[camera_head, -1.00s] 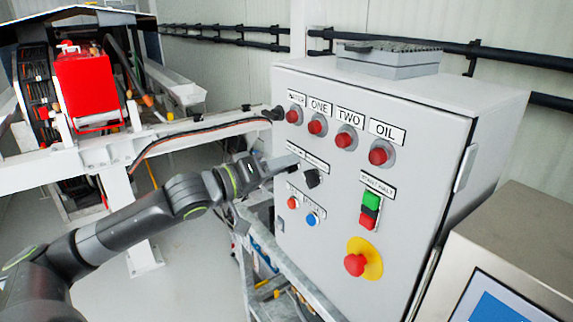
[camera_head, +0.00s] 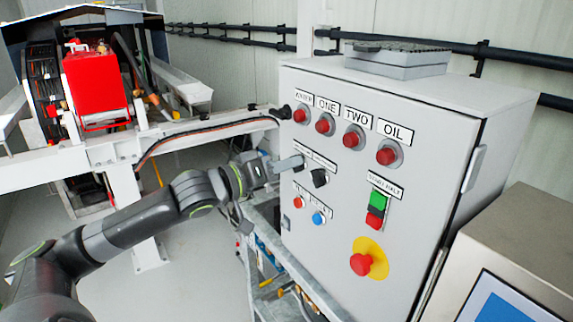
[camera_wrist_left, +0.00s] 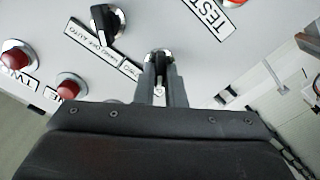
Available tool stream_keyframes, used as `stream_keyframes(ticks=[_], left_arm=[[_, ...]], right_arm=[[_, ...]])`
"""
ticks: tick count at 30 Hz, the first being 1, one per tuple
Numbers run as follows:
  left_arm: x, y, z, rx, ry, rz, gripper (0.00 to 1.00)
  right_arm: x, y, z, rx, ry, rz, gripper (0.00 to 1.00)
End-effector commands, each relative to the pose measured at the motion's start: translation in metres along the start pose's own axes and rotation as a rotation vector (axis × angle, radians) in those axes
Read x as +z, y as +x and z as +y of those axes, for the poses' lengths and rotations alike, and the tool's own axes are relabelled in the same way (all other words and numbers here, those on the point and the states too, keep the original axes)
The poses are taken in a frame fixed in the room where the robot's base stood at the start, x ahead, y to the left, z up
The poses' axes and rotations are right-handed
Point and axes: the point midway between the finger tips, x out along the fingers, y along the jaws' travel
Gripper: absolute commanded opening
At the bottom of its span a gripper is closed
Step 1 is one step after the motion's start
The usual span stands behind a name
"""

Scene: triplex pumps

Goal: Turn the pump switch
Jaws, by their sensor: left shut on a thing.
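A grey control cabinet (camera_head: 400,200) carries the pump controls. A black rotary switch (camera_head: 320,177) sits below a long label and shows free in the head view; it also shows in the wrist view (camera_wrist_left: 105,22). My left gripper (camera_head: 292,163) is at the panel, just left of that switch. In the wrist view its two fingers (camera_wrist_left: 160,78) are closed around a second black switch knob (camera_wrist_left: 158,60). The fingers hide much of this knob, and the head view does not show it clearly. My right gripper is not in view.
Red buttons (camera_head: 325,123) line the panel above; a red button (camera_head: 299,202) and blue button (camera_head: 319,218) sit below. A green and red start/stop block (camera_head: 376,208) and a red emergency stop (camera_head: 361,265) are lower right. A metal shelf (camera_head: 290,290) stands beneath.

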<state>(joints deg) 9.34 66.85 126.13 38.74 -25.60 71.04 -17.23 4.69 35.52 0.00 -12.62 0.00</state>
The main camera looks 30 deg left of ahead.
Motion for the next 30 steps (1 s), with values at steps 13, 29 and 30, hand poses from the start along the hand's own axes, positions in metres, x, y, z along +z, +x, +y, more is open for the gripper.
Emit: stream_keyframes(ticks=[13, 29, 30], left_arm=[[0.001, 0.000, 0.001, 0.000, 0.373, 0.001, 0.00], [0.001, 0.000, 0.003, 0.000, 0.616, 0.000, 0.00], [0.001, 0.000, 0.003, 0.000, 0.621, 0.000, 0.00]], right_arm=[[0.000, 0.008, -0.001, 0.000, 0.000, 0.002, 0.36], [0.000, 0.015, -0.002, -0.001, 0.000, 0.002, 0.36], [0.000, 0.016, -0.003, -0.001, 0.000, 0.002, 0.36]])
